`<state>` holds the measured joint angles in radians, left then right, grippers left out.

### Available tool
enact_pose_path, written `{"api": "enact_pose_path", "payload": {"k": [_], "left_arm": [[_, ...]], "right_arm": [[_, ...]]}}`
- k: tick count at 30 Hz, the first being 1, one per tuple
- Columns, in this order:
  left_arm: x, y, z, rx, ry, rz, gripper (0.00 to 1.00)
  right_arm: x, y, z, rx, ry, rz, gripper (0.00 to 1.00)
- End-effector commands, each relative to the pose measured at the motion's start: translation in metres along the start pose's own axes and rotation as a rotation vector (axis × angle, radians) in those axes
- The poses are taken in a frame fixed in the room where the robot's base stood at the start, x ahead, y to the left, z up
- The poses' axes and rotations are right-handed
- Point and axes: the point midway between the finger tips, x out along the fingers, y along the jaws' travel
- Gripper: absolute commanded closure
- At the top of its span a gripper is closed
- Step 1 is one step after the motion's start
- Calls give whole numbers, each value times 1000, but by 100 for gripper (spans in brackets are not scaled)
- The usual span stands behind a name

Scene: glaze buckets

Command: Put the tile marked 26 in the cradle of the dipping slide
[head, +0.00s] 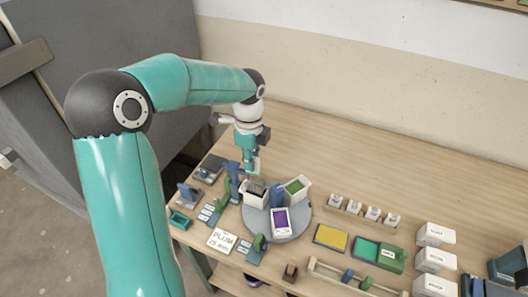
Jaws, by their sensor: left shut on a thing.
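My left gripper (252,168) points down beside a white bucket with dark contents (255,198). It is shut on a small pale piece, mostly hidden by the fingers; I cannot read a mark on it, so I cannot tell whether it is tile 26. A blue upright stand (233,182) is just left of the gripper and may be the dipping slide. Its cradle cannot be made out. My right gripper is not in view.
A grey round turntable (258,232) carries the dark bucket, a green-filled bucket (297,188) and a purple-filled one (281,222). A PLUM card (221,240), yellow tray (330,238) and green box (391,258) lie nearby. The table's back right is clear.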

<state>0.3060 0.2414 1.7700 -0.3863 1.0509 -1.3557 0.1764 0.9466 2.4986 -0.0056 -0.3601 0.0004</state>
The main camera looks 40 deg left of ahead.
Motion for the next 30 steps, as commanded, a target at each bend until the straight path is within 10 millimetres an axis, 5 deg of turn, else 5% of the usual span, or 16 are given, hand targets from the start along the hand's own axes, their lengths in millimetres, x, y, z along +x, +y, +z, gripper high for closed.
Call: {"api": "enact_pose_path", "payload": {"k": [30], "left_arm": [[54, -8, -16, 35, 0, 0, 100]], "right_arm": [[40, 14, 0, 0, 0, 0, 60]]}}
